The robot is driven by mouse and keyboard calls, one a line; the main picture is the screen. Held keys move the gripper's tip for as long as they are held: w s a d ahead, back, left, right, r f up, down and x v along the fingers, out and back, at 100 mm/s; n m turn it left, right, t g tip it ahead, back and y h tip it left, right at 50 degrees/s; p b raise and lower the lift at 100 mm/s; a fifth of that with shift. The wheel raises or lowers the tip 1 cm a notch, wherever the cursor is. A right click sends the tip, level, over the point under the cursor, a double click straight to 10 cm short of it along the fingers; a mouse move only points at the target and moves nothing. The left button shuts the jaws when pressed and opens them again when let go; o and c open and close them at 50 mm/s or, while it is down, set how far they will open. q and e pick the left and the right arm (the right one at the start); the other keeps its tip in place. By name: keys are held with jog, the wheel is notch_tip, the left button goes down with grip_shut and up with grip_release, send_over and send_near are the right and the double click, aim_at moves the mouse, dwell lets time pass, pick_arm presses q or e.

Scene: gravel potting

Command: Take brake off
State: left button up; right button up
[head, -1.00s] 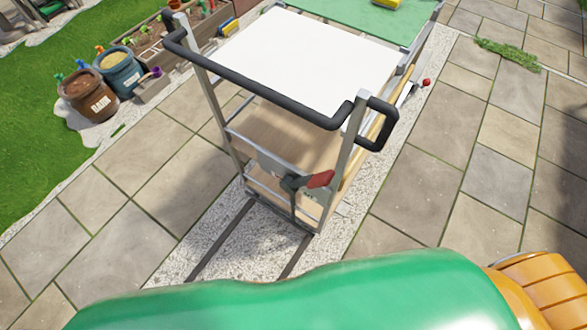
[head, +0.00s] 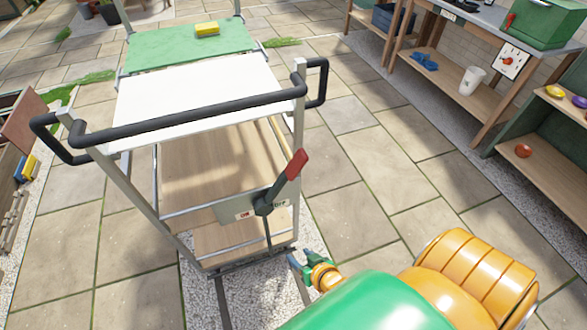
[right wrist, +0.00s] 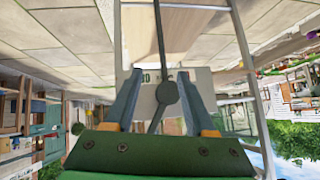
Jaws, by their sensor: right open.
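The brake lever (head: 289,168) has a red grip and a dark shaft and stands on the rear of a wheeled cart (head: 210,262). It slants up and to the right from a dark pivot (head: 263,206). A pale label plate (head: 232,213) behind it has small markings at both ends. My right gripper (head: 303,260) is low beside the cart, below and right of the lever, and apart from it. In the right wrist view my right gripper (right wrist: 160,76) is open and empty, with the pivot and plate beyond its fingers. The red grip is not clear there. My left gripper is out of view.
The cart has a black push handle (head: 190,120) and a white top (head: 190,92); a green panel (head: 180,47) with a yellow sponge (head: 207,29) lies beyond. A workbench (head: 450,75) and shelf (head: 545,140) stand right. Paving between them is clear.

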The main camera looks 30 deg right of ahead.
jog(key=w+d+r+m+t+h+b, duration=0.1)
jog(key=w+d+r+m+t+b, duration=0.1)
jog(key=w+d+r+t, duration=0.25)
jog(key=m+t+h+b, duration=0.3)
jog(key=m+t+b, duration=0.1)
send_near(299, 172)
jog(key=shift+g, duration=0.25)
jog(key=x, duration=0.4)
jog(key=shift+w+a, duration=0.15)
jog(key=shift+w, duration=0.1)
jog(key=x, duration=0.6)
jog(key=shift+r, duration=0.15)
jog(key=shift+w+d, duration=0.2)
jog(key=shift+w, duration=0.3)
jog(key=shift+s, duration=0.1)
grip_shut()
